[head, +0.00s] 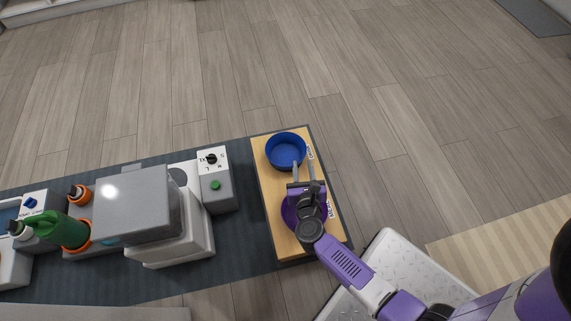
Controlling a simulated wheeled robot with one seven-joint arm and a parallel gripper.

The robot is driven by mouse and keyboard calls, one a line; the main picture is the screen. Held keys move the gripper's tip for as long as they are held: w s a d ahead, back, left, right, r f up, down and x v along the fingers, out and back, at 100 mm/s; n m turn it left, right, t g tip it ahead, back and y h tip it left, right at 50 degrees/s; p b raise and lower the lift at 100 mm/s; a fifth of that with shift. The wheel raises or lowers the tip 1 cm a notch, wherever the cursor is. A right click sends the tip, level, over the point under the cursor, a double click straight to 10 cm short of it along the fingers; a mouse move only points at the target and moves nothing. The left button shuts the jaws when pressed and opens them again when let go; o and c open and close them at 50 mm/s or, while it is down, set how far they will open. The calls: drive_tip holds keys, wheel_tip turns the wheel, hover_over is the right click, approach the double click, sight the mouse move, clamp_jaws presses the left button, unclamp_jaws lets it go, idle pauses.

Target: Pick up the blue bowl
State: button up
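The blue bowl (284,151) sits upright at the far end of a wooden board. It looks empty. My gripper (303,162) is over the board, on the near right side of the bowl. Its two fingers are spread apart and point toward the far end, with nothing seen between them. The left finger's tip overlaps the bowl's near edge in the picture; I cannot tell whether it touches. The right finger passes to the right of the bowl.
A purple bowl (287,214) sits on the wooden board (277,238), partly hidden under my gripper. Left of the board, on the dark surface, stand a grey-white box with a green button (216,186), a large grey machine (140,208) and a green bottle (66,232). Beyond is open floor.

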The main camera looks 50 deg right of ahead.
drive_tip(key=d+f+m, duration=0.1)
drive_tip(key=f, duration=0.1)
drive_tip(key=w+d+f+m+g+b, duration=0.1)
drive_tip(key=f+m, duration=0.1)
drive_tip(key=w+d+f+m+b, duration=0.1)
drive_tip(key=f, duration=0.1)
drive_tip(key=shift+d+m+g, duration=0.15)
drive_tip(key=shift+m+g, duration=0.15)
drive_tip(key=shift+w+d+f, duration=0.2)
drive_tip(key=shift+d+f, duration=0.1)
drive_tip(key=b+x, duration=0.3)
drive_tip(key=x, duration=0.4)
drive_tip(key=shift+s+d+f+b, duration=0.1)
drive_tip(key=shift+d+b, duration=0.1)
drive_tip(key=shift+b, duration=0.2)
drive_tip(key=shift+c, duration=0.2)
clamp_jaws()
drive_tip(key=shift+s+a+f, duration=0.1)
drive_tip(key=shift+s+f, duration=0.05)
